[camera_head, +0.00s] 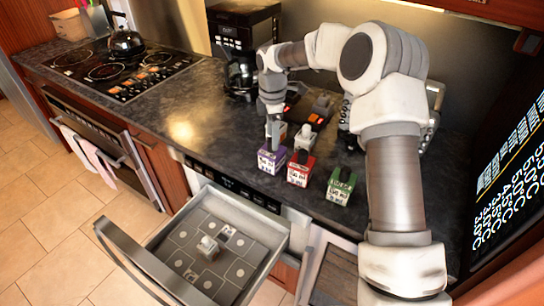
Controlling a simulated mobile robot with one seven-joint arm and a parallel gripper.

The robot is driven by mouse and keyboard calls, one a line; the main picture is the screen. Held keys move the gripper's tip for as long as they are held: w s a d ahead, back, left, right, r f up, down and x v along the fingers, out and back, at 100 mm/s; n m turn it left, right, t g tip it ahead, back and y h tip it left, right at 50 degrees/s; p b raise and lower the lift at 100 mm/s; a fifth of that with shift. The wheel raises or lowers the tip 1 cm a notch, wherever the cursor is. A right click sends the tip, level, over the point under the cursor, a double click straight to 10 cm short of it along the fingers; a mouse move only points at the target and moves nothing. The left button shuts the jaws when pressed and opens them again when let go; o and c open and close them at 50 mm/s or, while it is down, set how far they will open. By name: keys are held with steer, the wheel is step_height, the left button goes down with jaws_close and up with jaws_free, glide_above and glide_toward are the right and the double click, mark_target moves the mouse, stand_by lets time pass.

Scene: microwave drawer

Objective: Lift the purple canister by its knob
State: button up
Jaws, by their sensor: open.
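The purple canister (271,161) stands upright on the dark countertop near its front edge, leftmost of a row of canisters. Its white label faces the front. My gripper (274,140) points down right above it, with the fingertips at the height of its top. The knob is hidden by my fingers, and I cannot tell whether they touch it.
A red canister (300,168) stands close to the right, and a green canister (341,186) farther right. Behind are a grey-topped item (306,138) and a coffee maker (240,70).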

mark_target(272, 154)
steer(key=shift+f, duration=1.4)
steer(key=shift+a, duration=0.1)
jaws_close()
